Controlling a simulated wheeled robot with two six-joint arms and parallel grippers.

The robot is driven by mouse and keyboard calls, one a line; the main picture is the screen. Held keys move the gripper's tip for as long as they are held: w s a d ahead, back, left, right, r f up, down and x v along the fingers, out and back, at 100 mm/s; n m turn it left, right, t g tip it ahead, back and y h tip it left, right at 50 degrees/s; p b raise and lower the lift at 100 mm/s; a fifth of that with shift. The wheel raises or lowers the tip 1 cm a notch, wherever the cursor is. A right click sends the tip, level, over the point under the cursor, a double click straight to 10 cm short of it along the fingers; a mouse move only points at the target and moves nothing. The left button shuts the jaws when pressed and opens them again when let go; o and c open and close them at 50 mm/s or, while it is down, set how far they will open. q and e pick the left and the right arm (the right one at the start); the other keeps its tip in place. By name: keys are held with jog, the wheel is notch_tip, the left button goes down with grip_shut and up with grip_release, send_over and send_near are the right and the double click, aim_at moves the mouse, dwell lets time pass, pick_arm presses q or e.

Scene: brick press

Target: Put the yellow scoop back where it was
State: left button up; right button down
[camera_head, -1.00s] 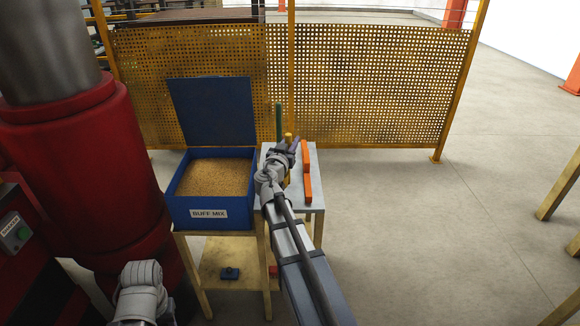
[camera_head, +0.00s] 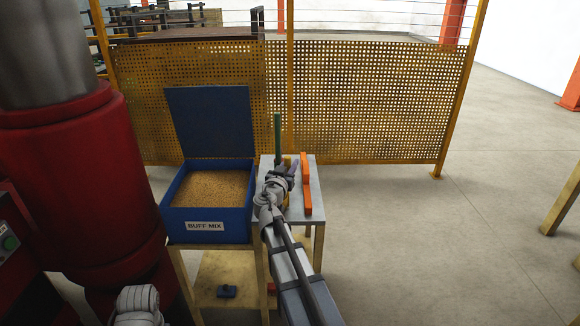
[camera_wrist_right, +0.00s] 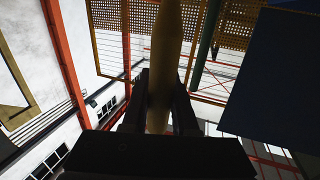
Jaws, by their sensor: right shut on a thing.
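My right gripper (camera_head: 284,171) is over the small grey-topped table beside the blue bin. In the right wrist view my right gripper (camera_wrist_right: 160,104) is shut on a long yellow piece, the yellow scoop (camera_wrist_right: 166,45), which runs up between the two fingers. In the head view only a little of the yellow scoop (camera_head: 287,160) shows behind my gripper. My wrist hides the rest, and I cannot tell whether it touches the table. Of my left arm only a link shows at the bottom left; its gripper is out of view.
The blue bin (camera_head: 207,226) marked BUFF MIX, full of tan grains, stands left with its lid up. A green upright piece (camera_head: 277,135) and an orange piece (camera_head: 306,185) flank my gripper on the grey tabletop (camera_head: 315,190). A yellow mesh fence (camera_head: 370,100) stands behind.

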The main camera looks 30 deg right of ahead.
jog(key=c, duration=0.7)
grip_release()
jog(key=shift+f, duration=0.1)
jog(key=shift+r, duration=0.2)
jog(key=v, duration=1.2)
